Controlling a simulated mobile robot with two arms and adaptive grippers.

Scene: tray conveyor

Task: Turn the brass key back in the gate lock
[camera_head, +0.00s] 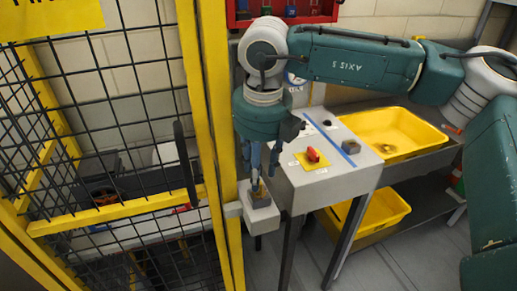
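The gate lock is a small grey box (261,216) fixed to the yellow gate post, with a dark opening on top. A small brass-coloured piece, which looks like the brass key (257,189), stands upright in the top of the lock. My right gripper (259,176) points straight down over the lock, its fingertips at the key. The fingers partly hide the key, and I cannot tell whether they are closed on it or how far it is turned. My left gripper is not in view.
The yellow-framed mesh gate (130,212) stands at the left. A grey control box (331,184) with a red switch (313,155) is just right of the lock. Yellow bins (433,137) sit on a shelf at the right. A red rack (333,14) hangs behind.

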